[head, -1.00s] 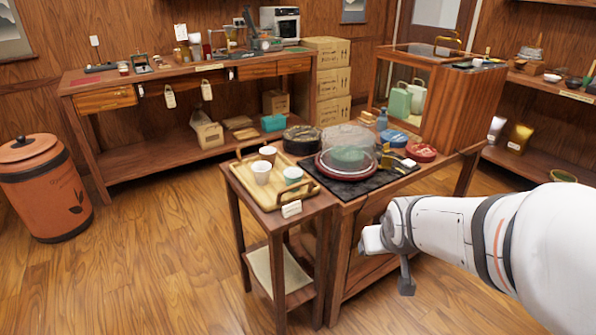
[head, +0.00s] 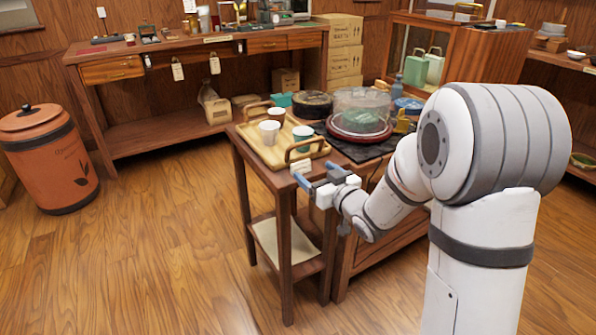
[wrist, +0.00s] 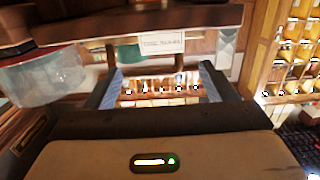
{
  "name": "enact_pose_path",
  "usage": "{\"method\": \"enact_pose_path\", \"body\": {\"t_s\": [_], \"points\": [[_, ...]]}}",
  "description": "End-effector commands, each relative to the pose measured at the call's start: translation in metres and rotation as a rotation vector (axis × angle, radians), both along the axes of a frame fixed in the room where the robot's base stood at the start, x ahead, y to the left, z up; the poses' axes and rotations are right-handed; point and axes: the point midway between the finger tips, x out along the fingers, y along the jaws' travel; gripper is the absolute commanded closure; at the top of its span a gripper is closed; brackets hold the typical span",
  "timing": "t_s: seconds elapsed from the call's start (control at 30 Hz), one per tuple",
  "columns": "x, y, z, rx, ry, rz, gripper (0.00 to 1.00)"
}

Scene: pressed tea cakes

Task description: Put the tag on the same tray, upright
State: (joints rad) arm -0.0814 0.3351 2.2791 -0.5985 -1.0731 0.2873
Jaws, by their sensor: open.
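A small white tag (head: 300,167) is at the front corner of the wooden tray (head: 250,141), below its near handle. In the wrist view a white tag with a line of print (wrist: 162,43) lies beyond and between my fingertips. I cannot tell whether it stands or hangs there. The tray rests on a small side table and holds two white cups (head: 269,131) and a green cup (head: 302,139). My gripper (head: 318,175) is open and empty, its blue-faced fingers just in front of the tag. The wrist view shows both fingers apart (wrist: 162,85).
A glass dome on a red base (head: 360,112) stands on the adjoining table, right of the tray. A dark round tin (head: 312,104) sits behind the tray. The tray's near handle (head: 305,149) rises close to my gripper.

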Motion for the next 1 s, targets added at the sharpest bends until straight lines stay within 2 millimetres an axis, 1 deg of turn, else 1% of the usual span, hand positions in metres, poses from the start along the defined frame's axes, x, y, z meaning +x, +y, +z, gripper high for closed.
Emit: {"method": "enact_pose_path", "body": {"t_s": [0.27,0.4,0.67,0.7,0.77,1.0], "points": [[0.028,0.026,-0.009,0.0,0.002,0.001,0.22],[0.042,0.034,-0.008,-0.001,0.002,-0.002,0.22],[0.045,0.035,-0.007,-0.001,0.003,-0.003,0.22],[0.045,0.035,-0.007,-0.001,0.003,-0.003,0.23],[0.045,0.035,-0.007,-0.001,0.003,-0.004,0.28],[0.045,0.035,-0.007,-0.001,0.003,-0.004,0.47]]}}
